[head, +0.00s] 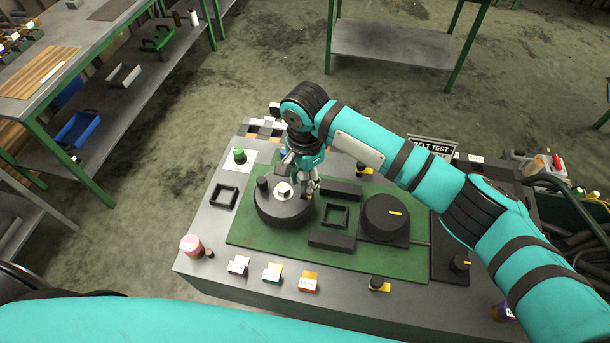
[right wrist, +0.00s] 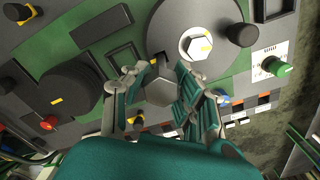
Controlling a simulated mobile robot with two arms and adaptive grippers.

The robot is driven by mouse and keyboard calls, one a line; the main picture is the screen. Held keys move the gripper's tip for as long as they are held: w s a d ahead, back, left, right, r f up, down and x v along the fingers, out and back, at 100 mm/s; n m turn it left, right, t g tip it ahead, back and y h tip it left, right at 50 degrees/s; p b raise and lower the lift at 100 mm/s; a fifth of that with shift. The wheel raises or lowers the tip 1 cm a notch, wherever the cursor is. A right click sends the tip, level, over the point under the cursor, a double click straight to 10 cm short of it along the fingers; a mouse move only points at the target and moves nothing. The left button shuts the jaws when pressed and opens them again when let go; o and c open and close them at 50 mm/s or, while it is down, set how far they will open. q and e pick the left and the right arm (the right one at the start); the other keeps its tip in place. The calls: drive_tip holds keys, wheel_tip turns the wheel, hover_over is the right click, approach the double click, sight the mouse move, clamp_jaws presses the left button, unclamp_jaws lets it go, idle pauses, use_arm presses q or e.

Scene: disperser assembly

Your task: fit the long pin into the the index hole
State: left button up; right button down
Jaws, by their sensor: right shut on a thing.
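My right gripper (head: 313,182) is over the right rim of a dark round disc (head: 272,214) on the green mat. In the right wrist view its fingers (right wrist: 164,92) are closed around a grey hex-headed piece (right wrist: 160,93), which looks like the long pin. The disc (right wrist: 171,30) carries a white hexagonal part (right wrist: 196,43) at its centre and a black knob (right wrist: 241,35) at its edge. The held piece is at the disc's rim; I cannot tell whether it is in a hole. The index hole is not visible, probably hidden by the gripper. My left gripper is out of view.
On the green mat (head: 250,238) stand a black square frame (head: 335,215), black bars (head: 331,239) and another round black part (head: 384,217). Small coloured blocks (head: 272,272) line the front edge. A green-topped knob (head: 239,154) is behind left. My right arm spans the right side.

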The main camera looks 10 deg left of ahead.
sight(305, 198)
drive_tip(key=shift+f+b, duration=0.85)
drive_tip(key=shift+f, duration=1.7)
drive_tip(key=shift+r+p, duration=1.05)
drive_tip(key=shift+p, duration=0.1)
drive_tip(key=shift+r, duration=1.95)
drive_tip(key=shift+f+b, duration=0.85)
drive_tip(key=shift+f, duration=2.15)
